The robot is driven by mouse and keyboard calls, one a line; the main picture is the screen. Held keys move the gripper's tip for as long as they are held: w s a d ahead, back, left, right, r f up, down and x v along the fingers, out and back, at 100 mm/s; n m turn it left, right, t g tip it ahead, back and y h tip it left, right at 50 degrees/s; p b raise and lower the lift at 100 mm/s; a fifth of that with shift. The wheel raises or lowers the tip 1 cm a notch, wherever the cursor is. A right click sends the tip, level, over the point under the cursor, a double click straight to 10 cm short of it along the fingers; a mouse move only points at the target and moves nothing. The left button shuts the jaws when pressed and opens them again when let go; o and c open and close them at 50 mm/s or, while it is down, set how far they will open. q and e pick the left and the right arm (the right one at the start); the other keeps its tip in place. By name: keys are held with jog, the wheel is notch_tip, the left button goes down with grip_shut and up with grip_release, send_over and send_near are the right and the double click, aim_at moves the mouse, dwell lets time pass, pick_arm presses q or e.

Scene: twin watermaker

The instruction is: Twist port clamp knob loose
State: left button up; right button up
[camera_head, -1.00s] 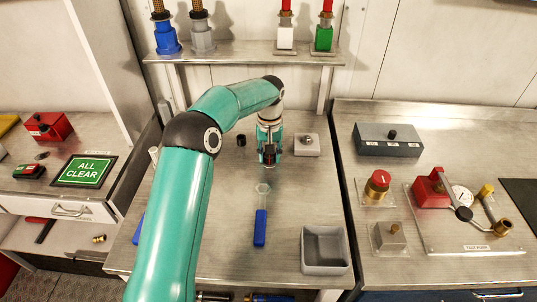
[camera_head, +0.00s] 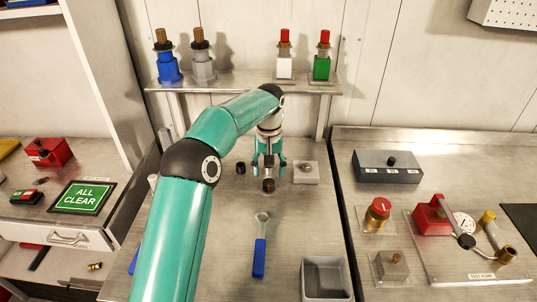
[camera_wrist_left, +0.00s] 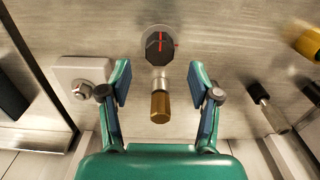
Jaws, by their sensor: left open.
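A round black knob with a red line on its face (camera_wrist_left: 160,43) stands upright on the metal bench; it also shows in the head view (camera_head: 268,186). I take it as the port clamp knob, but no label shows. A brass cylinder (camera_wrist_left: 160,107) shows between my left gripper's fingers in the wrist view. My left gripper (camera_head: 268,167) is open, its two fingers spread to either side. In the wrist view the left gripper (camera_wrist_left: 160,80) has its fingertips apart, short of the black knob and not touching it. My right gripper is not in view.
A grey block with a metal knob (camera_head: 306,173) sits right of the gripper, a small black cap (camera_head: 241,168) left. A blue-handled spanner (camera_head: 259,258) and grey bin (camera_head: 327,279) lie in front. The shelf (camera_head: 245,84) with several fittings stands behind. Bench around the spanner is clear.

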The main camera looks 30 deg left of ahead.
aim_at(269, 182)
pick_arm(q)
notch_tip(269, 182, up, 6)
jog(key=shift+r, duration=0.15)
dwell(0.6)
